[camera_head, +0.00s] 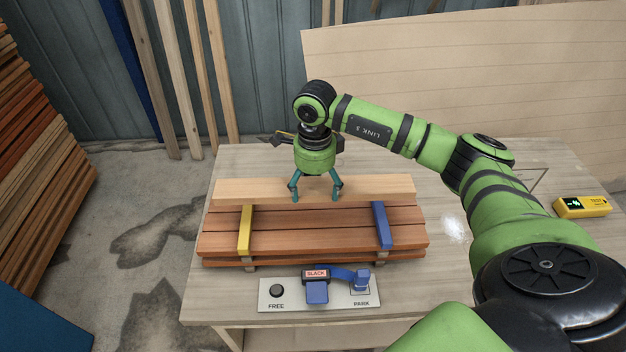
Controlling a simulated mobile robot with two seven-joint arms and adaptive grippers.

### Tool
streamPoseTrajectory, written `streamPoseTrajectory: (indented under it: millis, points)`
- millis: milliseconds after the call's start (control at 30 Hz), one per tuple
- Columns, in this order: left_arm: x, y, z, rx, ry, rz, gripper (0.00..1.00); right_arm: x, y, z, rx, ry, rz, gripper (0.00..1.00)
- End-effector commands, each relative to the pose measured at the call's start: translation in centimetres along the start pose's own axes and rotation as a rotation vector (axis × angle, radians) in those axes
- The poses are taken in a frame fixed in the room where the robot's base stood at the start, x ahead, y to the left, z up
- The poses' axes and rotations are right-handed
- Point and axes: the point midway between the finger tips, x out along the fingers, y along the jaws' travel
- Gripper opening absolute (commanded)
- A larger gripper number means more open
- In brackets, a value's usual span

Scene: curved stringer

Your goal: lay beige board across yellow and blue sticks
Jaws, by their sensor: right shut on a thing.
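The beige board (240,191) lies crosswise in my right gripper (316,192), whose teal fingers are closed on its middle. The board is level, over the far side of a stack of reddish-brown planks (310,240). The yellow stick (245,230) lies on the stack at left and the blue stick (382,227) at right, both running front to back. The board hides their far ends. I cannot tell whether it touches them or hovers just above. My left gripper is not in view.
The stack stands on a pale wooden table (450,270). In front is a white panel (270,302) marked FREE and PARK with a blue strap piece (318,290) marked SLACK. A yellow tester (582,207) lies at right. A large plywood sheet (480,80) stands behind.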

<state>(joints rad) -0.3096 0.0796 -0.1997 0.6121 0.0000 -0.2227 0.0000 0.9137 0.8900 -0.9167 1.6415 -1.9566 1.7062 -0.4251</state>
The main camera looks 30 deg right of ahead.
Motion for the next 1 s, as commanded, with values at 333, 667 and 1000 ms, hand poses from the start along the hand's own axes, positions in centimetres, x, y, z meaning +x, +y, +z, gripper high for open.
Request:
streamPoseTrajectory:
  millis: [333, 667, 1000]
  points:
    - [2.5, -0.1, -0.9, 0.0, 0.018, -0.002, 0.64, 4.1, 0.0, 0.1, -0.002, -0.001, -0.002, 0.27]
    - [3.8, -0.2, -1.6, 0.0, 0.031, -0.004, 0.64, 6.3, -0.1, 0.1, -0.003, -0.003, -0.002, 0.27]
    - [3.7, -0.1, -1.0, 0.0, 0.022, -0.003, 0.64, 6.3, -0.1, 0.1, -0.003, -0.003, -0.002, 0.27]
